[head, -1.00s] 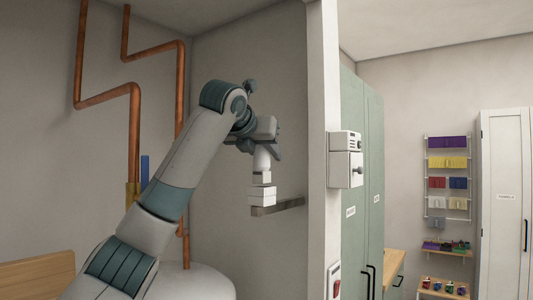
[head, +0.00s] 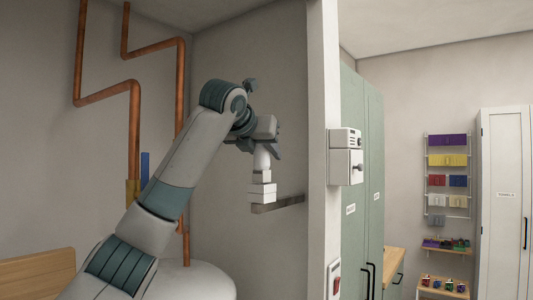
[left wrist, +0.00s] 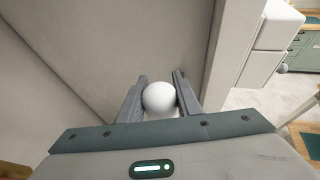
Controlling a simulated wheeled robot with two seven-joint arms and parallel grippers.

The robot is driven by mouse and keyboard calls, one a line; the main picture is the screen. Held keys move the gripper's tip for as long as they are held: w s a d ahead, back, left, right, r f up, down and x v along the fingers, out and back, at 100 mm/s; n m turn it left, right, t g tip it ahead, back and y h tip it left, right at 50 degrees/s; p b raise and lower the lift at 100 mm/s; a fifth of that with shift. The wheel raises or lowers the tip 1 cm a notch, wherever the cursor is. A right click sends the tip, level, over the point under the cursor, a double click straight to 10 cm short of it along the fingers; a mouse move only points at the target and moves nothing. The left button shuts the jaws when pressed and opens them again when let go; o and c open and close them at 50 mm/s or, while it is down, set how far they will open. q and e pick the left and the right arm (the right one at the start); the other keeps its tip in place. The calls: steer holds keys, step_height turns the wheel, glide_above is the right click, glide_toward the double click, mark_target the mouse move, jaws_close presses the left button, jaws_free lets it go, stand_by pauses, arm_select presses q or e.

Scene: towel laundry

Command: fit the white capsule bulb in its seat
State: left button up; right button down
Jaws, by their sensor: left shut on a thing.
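The white capsule bulb (head: 262,160) is upright in my left gripper (head: 263,148), which is shut on its rounded top. In the left wrist view the bulb (left wrist: 159,97) shows as a white ball between the two grey fingers (left wrist: 158,92). Below it in the head view is a white block-like seat (head: 262,192) on a dark wall bracket (head: 284,204). The bulb's squared lower end is right above the seat and looks close to or touching it; I cannot tell which. The seat is hidden in the left wrist view. My right gripper is not in view.
Copper pipes (head: 135,130) run down the wall at left. A wall edge (head: 318,120) with a white box (head: 345,165) stands right of the bracket. Green cabinets (head: 365,180) are beyond it. The space just around the bracket is clear.

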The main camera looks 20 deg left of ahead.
arm_select(q)
steer(key=shift+f+b, duration=0.4)
steer(key=shift+f, duration=0.55)
stand_by(1.0)
steer(key=o, duration=1.1)
steer(key=shift+s+r+b, duration=0.1)
steer(key=shift+s+b, duration=0.2)
steer(key=shift+s, duration=0.1)
steer(key=shift+b+v, duration=2.7)
steer(key=shift+v, duration=5.6)
